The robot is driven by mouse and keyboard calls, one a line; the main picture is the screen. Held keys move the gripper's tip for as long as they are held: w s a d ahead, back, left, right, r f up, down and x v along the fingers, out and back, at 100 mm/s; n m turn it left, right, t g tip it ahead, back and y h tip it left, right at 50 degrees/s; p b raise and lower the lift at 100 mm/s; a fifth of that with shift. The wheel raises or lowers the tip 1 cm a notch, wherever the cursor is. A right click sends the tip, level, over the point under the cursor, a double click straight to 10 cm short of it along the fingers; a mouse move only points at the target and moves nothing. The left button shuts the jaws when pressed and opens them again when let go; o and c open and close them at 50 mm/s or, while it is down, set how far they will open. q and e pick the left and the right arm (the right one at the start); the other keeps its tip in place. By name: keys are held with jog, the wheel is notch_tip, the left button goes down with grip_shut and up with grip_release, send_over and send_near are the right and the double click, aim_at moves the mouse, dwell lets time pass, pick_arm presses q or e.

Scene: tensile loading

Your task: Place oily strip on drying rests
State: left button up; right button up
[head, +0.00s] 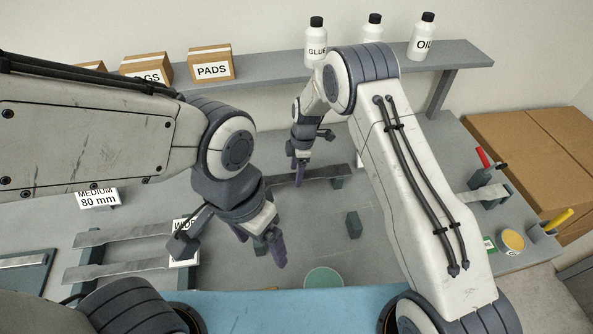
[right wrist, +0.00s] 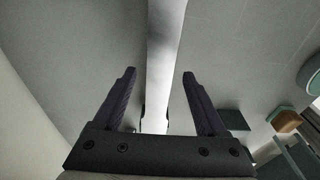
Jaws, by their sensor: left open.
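A grey metal strip (head: 333,172) spans dark rest blocks, one of which (head: 337,183) shows at its right end, near the middle back of the bench in the head view. My right gripper (head: 299,178) is at this strip, pointing down. In the right wrist view the strip (right wrist: 166,50) runs between the two open fingers (right wrist: 160,88), with a gap on each side. My left gripper (head: 265,250) is open and empty over the bench, right of two more strips (head: 110,236) (head: 105,268). I cannot tell which strip is oily.
A small dark block (head: 353,225) stands alone on the bench. A round green pad (head: 323,278) lies near the front. Another strip (head: 468,195) and a yellow-topped jar (head: 512,241) are at the right. A shelf (head: 270,75) holds bottles and boxes.

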jog(key=shift+r, duration=0.2)
jog(key=shift+w+r, duration=0.1)
jog(key=shift+r, duration=0.25)
jog(key=s+r+m+b, duration=0.2)
jog(key=s+r+b, duration=0.15)
jog(key=r, duration=1.15)
jog(key=s+a+r+m, duration=0.1)
jog(key=s+r+m, duration=0.15)
jog(key=s, duration=0.55)
jog(key=s+a+r+m, duration=0.1)
jog(key=s+r+m, duration=0.15)
jog(key=s, duration=0.55)
jog(key=s+d+m, duration=0.4)
jog(key=s+m, duration=0.1)
jog(key=s, duration=1)
jog(key=shift+s+d+m, duration=0.15)
jog(key=shift+d+m, duration=0.05)
jog(key=shift+m, duration=0.1)
jog(key=shift+r, duration=0.1)
